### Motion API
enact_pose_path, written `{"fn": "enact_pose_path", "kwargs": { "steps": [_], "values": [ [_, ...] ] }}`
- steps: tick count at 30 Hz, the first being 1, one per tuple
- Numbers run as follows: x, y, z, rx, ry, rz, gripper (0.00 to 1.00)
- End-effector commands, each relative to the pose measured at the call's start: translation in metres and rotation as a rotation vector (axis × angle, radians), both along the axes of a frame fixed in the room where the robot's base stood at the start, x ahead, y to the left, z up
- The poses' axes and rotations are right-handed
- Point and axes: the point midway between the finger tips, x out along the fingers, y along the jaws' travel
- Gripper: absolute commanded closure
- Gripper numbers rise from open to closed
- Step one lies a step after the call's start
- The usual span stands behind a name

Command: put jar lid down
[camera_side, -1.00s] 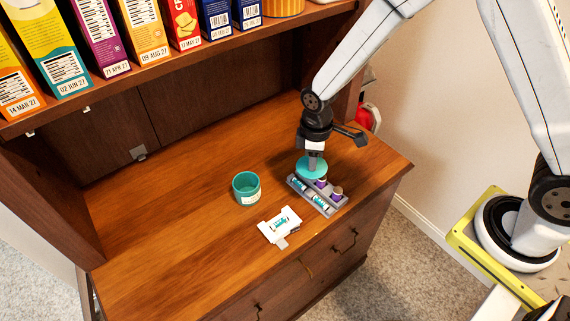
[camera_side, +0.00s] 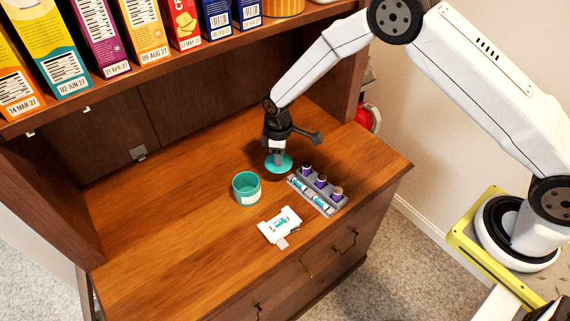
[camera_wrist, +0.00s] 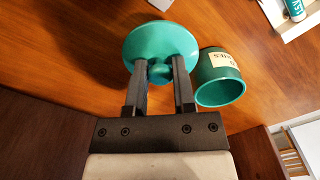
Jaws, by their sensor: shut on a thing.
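The teal jar lid (camera_side: 279,163) is a round disc with a knob. My gripper (camera_side: 279,156) is shut on the knob and holds the lid low over the counter, behind and right of the jar in the side view. In the wrist view, my gripper (camera_wrist: 159,72) has its two fingers on either side of the knob, and the lid (camera_wrist: 160,42) spreads out beyond them. Whether the lid touches the wood I cannot tell. The open teal jar (camera_side: 246,188) stands upright with a pale label; it also shows in the wrist view (camera_wrist: 219,78), right of the lid.
A grey tray (camera_side: 322,207) with several purple-and-white vials sits right of the jar. A white packet (camera_side: 280,226) lies in front of the jar. The counter (camera_side: 165,215) is clear on the left. A shelf of cereal boxes (camera_side: 104,38) overhangs the back.

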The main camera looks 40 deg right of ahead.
Motion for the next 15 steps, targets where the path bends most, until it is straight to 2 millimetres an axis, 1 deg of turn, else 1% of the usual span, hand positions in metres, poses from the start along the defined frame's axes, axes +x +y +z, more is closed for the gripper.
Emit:
{"fn": "enact_pose_path", "kwargs": {
  "steps": [2, 6, 15],
  "values": [
    [0.006, 0.001, -0.009, -0.001, 0.002, 0.000, 1.00],
    [0.014, 0.002, -0.018, 0.000, 0.000, 0.000, 1.00],
    [0.018, 0.003, -0.022, 0.000, 0.000, 0.000, 1.00]
  ]
}}
